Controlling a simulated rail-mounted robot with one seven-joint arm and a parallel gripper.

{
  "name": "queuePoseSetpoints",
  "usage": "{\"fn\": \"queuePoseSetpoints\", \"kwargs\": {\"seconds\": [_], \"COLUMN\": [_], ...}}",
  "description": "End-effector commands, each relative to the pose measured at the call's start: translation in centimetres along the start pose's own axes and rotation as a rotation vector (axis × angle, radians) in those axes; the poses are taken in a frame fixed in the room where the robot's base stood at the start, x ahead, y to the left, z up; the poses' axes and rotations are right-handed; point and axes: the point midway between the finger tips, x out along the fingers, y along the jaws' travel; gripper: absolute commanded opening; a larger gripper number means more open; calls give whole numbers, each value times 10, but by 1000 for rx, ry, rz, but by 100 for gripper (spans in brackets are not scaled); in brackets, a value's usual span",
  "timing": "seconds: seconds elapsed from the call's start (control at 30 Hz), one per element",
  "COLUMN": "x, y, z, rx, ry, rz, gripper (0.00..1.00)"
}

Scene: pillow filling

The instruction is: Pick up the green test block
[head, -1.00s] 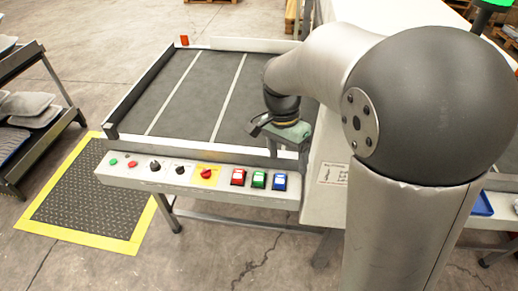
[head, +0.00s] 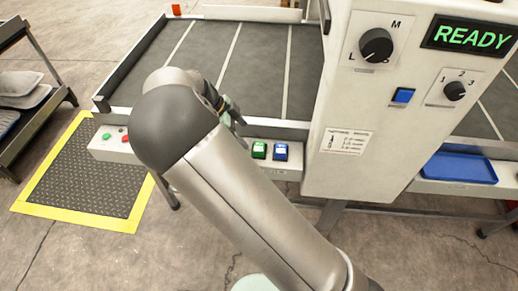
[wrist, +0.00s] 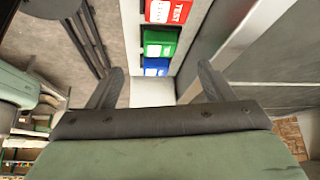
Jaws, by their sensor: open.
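The green test block (head: 259,150) sits on the front control panel in the head view, just left of a blue block (head: 281,152). In the wrist view the green block (wrist: 158,48) lies between a red block (wrist: 168,11) lettered TEST and the blue block (wrist: 156,67). My gripper (wrist: 160,72) is open and empty, its two fingers spread wide with the row of blocks seen between them. The gap between fingers and blocks is hard to judge. In the head view my arm hides most of my gripper and the red block.
The control panel (head: 106,150) runs along the front of the dark table (head: 260,75). A tall white cabinet (head: 340,110) with knobs and a READY display stands right of the blocks. A blue tray (head: 460,167) lies further right. A yellow-edged mat (head: 85,180) lies on the floor at left.

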Motion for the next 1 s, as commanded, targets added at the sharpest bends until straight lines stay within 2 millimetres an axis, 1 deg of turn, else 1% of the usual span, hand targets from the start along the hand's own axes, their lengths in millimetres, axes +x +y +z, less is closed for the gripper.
{"fn": "queuePoseSetpoints", "kwargs": {"seconds": [0.03, 0.1, 0.37, 0.6, 0.7, 0.93, 0.97, 1.0], "x": [10, 19, 38, 73, 80, 80, 80, 80], "y": [1, 0, 1, 1, 1, 1, 1, 1], "z": [-1, -1, -1, -4, -4, -4, -3, -3], "rx": [1, 0, -2, -2, -2, -2, -2, -2], "ry": [2, 1, 1, 1, 0, -1, -1, -1], "rz": [4, 3, 2, 2, 1, 0, 0, 0], "gripper": [75, 75, 75, 75, 75, 75, 67, 55]}}
